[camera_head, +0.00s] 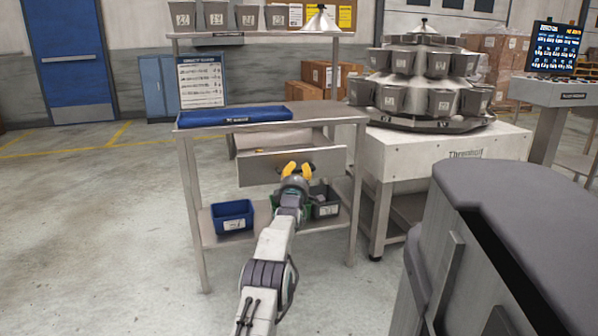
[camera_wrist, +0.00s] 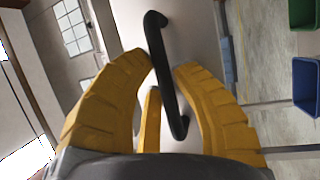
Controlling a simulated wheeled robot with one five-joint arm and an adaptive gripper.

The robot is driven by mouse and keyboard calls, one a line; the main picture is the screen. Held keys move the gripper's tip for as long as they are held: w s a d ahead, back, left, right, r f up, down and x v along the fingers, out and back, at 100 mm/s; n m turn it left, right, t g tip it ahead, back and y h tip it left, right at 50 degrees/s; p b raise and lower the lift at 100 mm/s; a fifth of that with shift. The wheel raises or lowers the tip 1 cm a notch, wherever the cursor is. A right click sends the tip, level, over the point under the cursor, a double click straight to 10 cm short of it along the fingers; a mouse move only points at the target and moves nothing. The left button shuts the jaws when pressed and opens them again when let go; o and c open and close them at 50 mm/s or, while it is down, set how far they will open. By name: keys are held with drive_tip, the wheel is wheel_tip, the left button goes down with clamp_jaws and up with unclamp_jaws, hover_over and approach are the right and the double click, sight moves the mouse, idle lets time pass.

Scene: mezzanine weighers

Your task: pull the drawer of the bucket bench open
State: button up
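The bucket bench (camera_head: 355,118) is a grey metal table left of centre in the head view. Its drawer (camera_head: 250,172) is partly out, with its front panel forward of the bench top's edge and part of its inside showing. A black bar handle (camera_wrist: 166,75) on the drawer front runs slantwise in the wrist view. My gripper (camera_head: 298,168) is at the drawer front; its yellow fingers (camera_wrist: 165,64) stand on both sides of the handle. The fingertips are apart, with the bar between them. Whether they press on it I cannot tell.
A blue tray (camera_head: 235,115) lies on the bench top. The multihead weigher (camera_head: 420,85) stands right of the bench. A large grey body fills the lower right. Floor left of the bench is clear.

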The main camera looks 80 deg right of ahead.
drive_tip(key=o, duration=0.5)
drive_tip(key=shift+c, duration=0.2)
drive_tip(key=shift+a, duration=0.15)
drive_tip(key=a+f, duration=0.2)
drive_tip(key=a, duration=0.9)
drive_tip(key=shift+a, duration=0.25)
drive_tip(key=shift+w, duration=0.1)
idle(0.9)
